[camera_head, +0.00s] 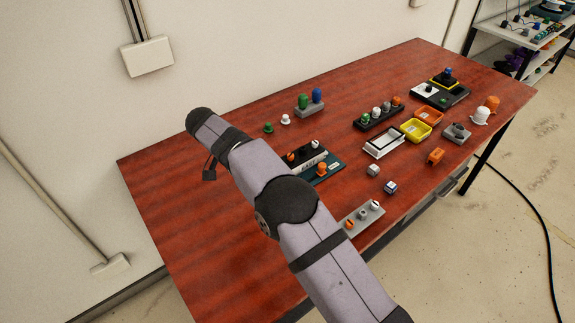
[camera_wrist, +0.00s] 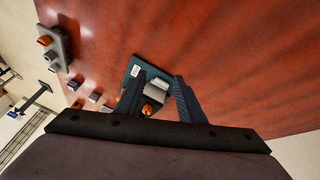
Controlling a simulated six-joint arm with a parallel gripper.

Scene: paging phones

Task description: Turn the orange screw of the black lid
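A teal board (camera_head: 336,167) lies mid-table, partly hidden behind my arm in the head view. It carries a black block with a white front (camera_head: 311,161), which may be the black lid. An orange knob (camera_head: 322,168) stands at its front, and a smaller orange piece (camera_head: 291,157) sits on the block's left. I cannot tell which is the screw. In the wrist view, my gripper (camera_wrist: 159,76) is open and empty. Its fingers extend over the teal board, with a pale block (camera_wrist: 156,86) and an orange knob (camera_wrist: 149,109) showing between them. Contact is not visible.
A grey strip with knobs (camera_head: 362,215) lies near the front edge. Two small cubes (camera_head: 390,187) stand to the right. Green and blue cylinders (camera_head: 310,99) stand behind. Yellow and orange trays (camera_head: 416,130) are farther right. The table's left part is bare.

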